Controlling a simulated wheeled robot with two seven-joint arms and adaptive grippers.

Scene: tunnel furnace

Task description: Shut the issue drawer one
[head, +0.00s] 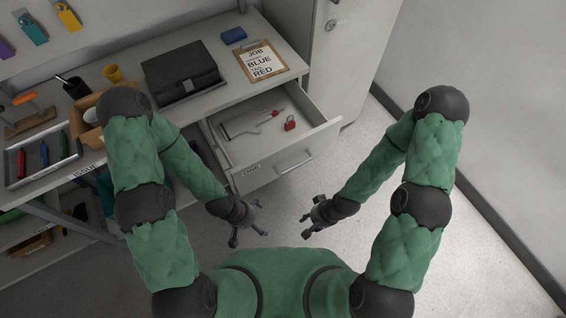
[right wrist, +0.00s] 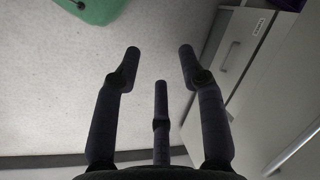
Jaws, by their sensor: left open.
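The issue drawer one (head: 262,176) stands pulled out from under the bench, its pale front carrying a label and a bar handle (head: 293,162). A flat pale tool-shaped item (head: 248,124) and a red padlock (head: 290,123) lie inside it. My left gripper (head: 248,236) is open and empty, in front of and below the drawer's left end. My right gripper (head: 314,219) is open and empty, apart from the drawer front. In the right wrist view, its fingers (right wrist: 155,68) are spread over floor, with a labelled drawer front (right wrist: 244,62) at the right.
The bench top (head: 205,110) holds a black case (head: 183,75), a clipboard (head: 262,62), a blue block (head: 233,35) and a tray (head: 42,157). A grey cabinet (head: 345,50) stands right of the drawer. The floor (head: 385,235) in front is clear.

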